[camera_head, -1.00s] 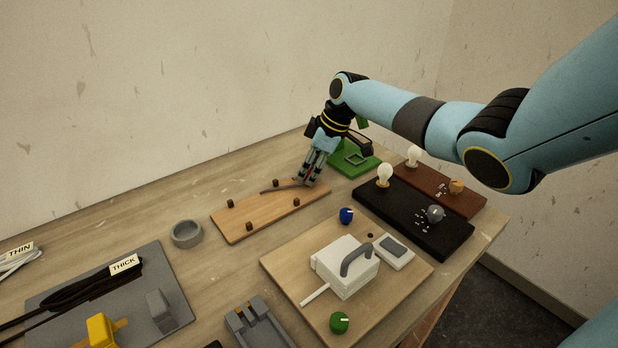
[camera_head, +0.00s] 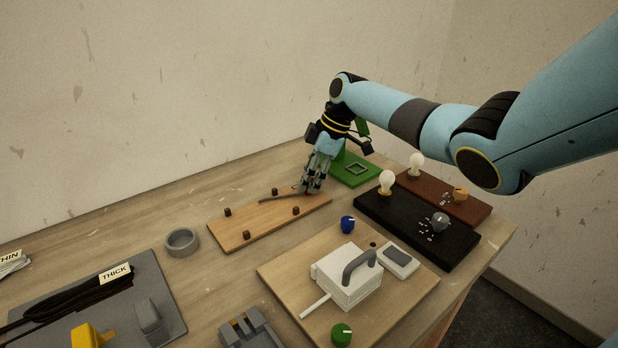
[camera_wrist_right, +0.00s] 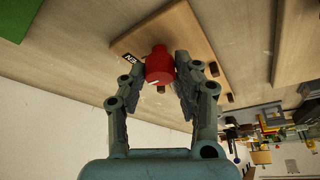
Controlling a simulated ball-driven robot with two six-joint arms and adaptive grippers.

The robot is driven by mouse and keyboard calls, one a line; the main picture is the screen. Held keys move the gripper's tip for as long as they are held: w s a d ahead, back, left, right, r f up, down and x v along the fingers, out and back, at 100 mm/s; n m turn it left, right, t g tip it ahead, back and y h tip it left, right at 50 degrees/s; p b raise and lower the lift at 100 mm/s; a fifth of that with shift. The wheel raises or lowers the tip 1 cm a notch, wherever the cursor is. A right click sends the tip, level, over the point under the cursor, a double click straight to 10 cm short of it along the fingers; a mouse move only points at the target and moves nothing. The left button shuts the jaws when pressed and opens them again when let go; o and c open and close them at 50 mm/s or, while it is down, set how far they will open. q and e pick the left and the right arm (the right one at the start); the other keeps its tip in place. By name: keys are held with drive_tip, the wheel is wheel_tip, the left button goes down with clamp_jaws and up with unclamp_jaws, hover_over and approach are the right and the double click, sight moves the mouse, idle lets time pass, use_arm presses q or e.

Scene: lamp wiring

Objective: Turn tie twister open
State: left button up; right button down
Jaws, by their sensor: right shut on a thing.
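A red knob (camera_wrist_right: 160,66) stands on the wooden board with brown pegs (camera_head: 245,226), near its far right end. In the wrist view the knob sits between the two fingertips of my right gripper (camera_wrist_right: 160,72), which is shut on it. A small dark label (camera_wrist_right: 129,59) lies beside the knob; I cannot read it surely. In the head view my right gripper (camera_head: 310,188) points down at the board and hides most of the knob. A grey strip (camera_head: 280,194) runs along the board to the gripper. My left gripper is not in view.
Black (camera_head: 400,240) and brown (camera_head: 470,205) bulb boards lie to the right. A board with a white box (camera_head: 345,277) is in front, and a grey ring (camera_head: 182,242) lies left on clear table.

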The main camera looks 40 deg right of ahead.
drive_tip(key=c, duration=1)
unclamp_jaws()
drive_tip(key=shift+d+r, duration=0.1)
drive_tip(key=v, duration=1.1)
drive_tip(key=shift+s+r, duration=0.15)
drive_tip(key=shift+r, duration=0.25)
